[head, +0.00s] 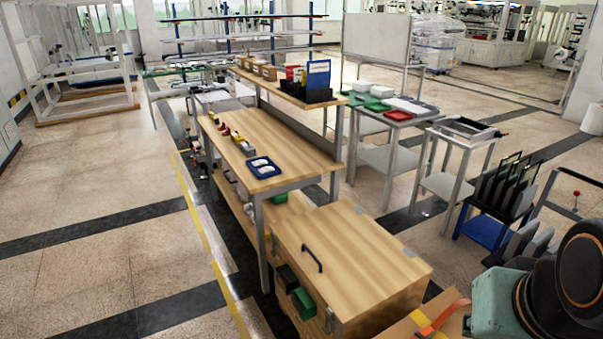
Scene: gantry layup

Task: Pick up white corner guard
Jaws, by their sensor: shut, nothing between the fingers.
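No white corner guard can be made out with certainty. Small white pieces (263,161) lie in a blue tray (268,174) at the near end of the wooden workbench (293,158); they are too small to identify.
A wooden chest (372,254) with a black handle stands in front of the workbench. Red and yellow items (238,140) lie on the bench. Grey side tables and a blue rack (487,232) stand to the right. The tiled floor (80,215) at left is clear.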

